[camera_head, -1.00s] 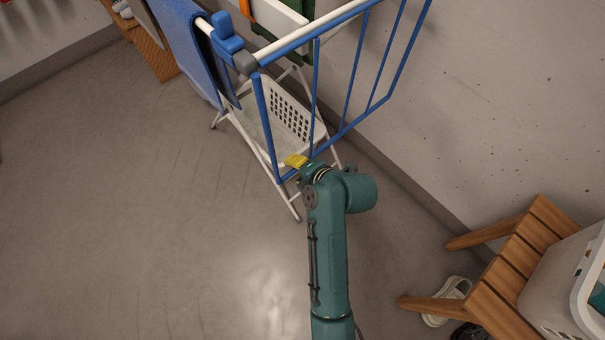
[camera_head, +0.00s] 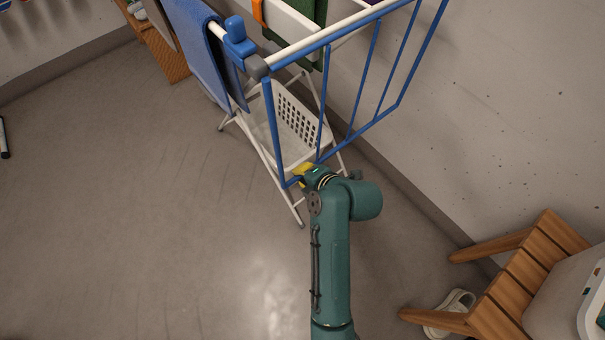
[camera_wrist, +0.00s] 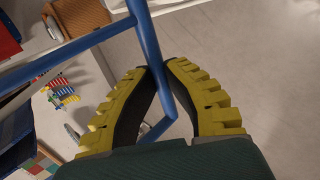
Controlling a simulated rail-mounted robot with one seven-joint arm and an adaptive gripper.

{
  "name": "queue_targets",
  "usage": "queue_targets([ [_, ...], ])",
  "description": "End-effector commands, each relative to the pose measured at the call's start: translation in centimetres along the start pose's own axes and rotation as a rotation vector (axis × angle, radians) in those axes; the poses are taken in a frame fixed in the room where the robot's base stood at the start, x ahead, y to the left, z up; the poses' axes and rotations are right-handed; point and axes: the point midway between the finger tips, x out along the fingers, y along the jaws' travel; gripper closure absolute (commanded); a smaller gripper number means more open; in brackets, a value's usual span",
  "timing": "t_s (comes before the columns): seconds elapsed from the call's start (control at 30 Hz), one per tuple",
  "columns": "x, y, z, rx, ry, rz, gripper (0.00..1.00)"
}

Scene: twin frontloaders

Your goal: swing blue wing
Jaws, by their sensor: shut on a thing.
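The blue wing (camera_head: 273,130) is a frame of blue bars on the near end of a drying rack (camera_head: 285,218). It hangs from the rack's top end, slanting down, with its low corner near my gripper (camera_head: 303,172). In the wrist view, the yellow-and-black fingers of my gripper (camera_wrist: 160,74) are shut on a blue bar of the wing (camera_wrist: 147,38), close to a bent corner below the fingertips. A blue clip (camera_head: 238,38) and grey joint sit at the rack's top corner. My arm hides part of the floor below the corner.
A blue towel (camera_head: 196,45) hangs on the rack, and a white basket (camera_head: 298,120) sits inside its legs. A wooden bench (camera_head: 520,285) with a white bin stands at right, shoes (camera_head: 450,310) beneath. The wall is close behind. Floor at left is mostly clear.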

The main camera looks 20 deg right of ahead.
Motion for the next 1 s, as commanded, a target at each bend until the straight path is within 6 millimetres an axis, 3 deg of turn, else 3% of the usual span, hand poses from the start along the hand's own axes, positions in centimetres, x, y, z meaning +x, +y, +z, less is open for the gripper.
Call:
queue_targets([
  [0.13, -0.3, -0.4, 0.0, 0.003, 0.001, -0.004, 1.00],
  [0.63, -4.6, -3.6, 0.0, 0.003, 0.000, -0.004, 1.00],
  [1.0, -5.0, -4.2, 0.0, 0.002, 0.001, -0.004, 1.00],
])
